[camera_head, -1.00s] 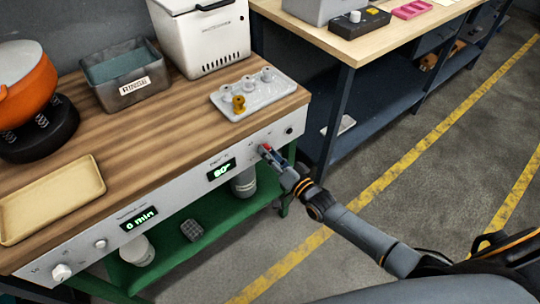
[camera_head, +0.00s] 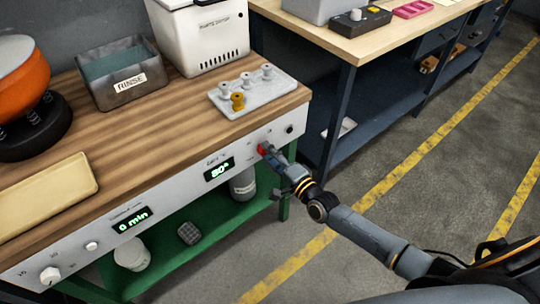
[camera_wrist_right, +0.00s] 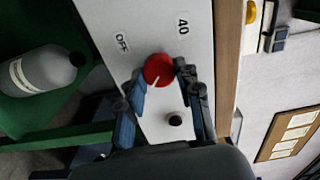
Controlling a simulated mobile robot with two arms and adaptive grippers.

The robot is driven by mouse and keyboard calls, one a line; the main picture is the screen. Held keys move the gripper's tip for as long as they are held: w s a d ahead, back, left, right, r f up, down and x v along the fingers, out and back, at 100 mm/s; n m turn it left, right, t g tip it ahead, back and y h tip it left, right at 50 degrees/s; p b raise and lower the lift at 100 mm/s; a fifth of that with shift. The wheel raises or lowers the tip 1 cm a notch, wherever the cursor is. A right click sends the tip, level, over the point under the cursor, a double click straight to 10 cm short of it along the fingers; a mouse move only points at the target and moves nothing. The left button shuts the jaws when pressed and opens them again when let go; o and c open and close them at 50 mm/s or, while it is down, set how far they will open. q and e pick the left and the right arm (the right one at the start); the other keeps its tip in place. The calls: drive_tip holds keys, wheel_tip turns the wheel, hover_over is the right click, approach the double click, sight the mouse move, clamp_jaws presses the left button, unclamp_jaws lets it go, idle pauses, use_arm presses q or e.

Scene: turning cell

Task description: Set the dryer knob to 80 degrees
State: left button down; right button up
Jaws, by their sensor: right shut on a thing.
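The red dryer knob (camera_head: 262,148) sits on the pale front panel (camera_head: 190,182) of the bench, to the right of a green display (camera_head: 219,169). The display shows two digits and a degree sign, most like 80, but the first digit is blurred. My right gripper (camera_head: 269,153) is shut on the knob. In the right wrist view the knob (camera_wrist_right: 158,68) lies between the two fingertips (camera_wrist_right: 160,80), with a white pointer line towards the lower left. The marks OFF and 40 are printed on the panel there; other marks are hidden or out of view. My left gripper is not in view.
A black button (camera_head: 289,129) is close to the knob. A second display (camera_head: 132,220) reads 0 min, with white knobs to its left. A white dryer box (camera_head: 211,40), a rinse tray (camera_head: 124,72) and a parts tray (camera_head: 253,92) stand on the bench top.

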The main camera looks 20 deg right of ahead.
drive_tip(key=shift+f+m, duration=0.1)
drive_tip(key=shift+m, duration=0.2)
idle(0.4)
drive_tip(key=o, duration=1.2)
drive_tip(key=shift+c, duration=0.2)
drive_tip(key=v, duration=1.2)
